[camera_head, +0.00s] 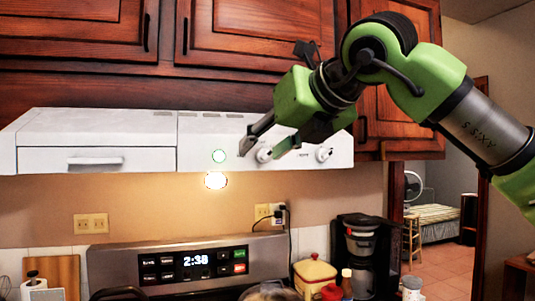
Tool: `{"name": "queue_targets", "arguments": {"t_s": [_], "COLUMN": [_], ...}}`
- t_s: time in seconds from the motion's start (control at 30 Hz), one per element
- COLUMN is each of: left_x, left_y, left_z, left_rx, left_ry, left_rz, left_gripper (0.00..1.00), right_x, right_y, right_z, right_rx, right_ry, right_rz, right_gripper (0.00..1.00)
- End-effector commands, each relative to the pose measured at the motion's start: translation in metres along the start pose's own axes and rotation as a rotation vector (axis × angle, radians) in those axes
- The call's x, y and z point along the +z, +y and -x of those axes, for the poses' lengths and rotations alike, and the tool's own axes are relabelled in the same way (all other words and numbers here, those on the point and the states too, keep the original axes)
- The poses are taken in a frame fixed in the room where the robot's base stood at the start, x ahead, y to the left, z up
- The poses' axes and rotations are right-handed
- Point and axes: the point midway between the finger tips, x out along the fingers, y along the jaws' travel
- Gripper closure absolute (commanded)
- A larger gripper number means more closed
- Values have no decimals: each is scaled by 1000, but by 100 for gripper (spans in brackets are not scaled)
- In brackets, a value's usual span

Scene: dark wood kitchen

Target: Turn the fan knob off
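The white range hood (80,128) hangs under the wooden cabinets. Two round knobs show on the right part of its front: a left knob (263,156) and a right knob (323,154). My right gripper (260,152) reaches in from the right, in front of the hood. Its fingers are apart, with one tip on each side of the left knob in the picture. I cannot tell whether they touch it. The knobs' markings are too small to read. My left gripper is out of view.
A lit lamp (215,180) glows under the hood. Below is a stove panel (170,266) with a clock. A coffee maker (366,250) and a yellow canister (314,273) stand to its right. Cabinet doors (80,30) are close above the hood.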

Motion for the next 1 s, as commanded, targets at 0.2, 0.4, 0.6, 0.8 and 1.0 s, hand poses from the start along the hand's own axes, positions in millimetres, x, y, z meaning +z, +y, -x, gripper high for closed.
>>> {"name": "queue_targets", "arguments": {"t_s": [0.2, 0.4, 0.6, 0.8, 1.0], "left_x": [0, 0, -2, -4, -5], "left_y": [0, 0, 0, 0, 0], "left_z": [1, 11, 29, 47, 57], "left_rx": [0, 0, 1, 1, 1], "left_ry": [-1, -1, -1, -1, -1], "left_rz": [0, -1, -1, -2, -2], "left_gripper": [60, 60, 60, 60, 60], "right_x": [27, 30, 33, 34, 34], "right_y": [-33, -38, -44, -51, -55], "right_z": [39, 20, -21, -61, -86], "right_rx": [-171, -178, -175, -174, -173], "right_ry": [-42, -38, -37, -38, -40], "right_rz": [-4, -6, -6, -6, -6], "right_gripper": [61, 61, 61, 61, 61]}}
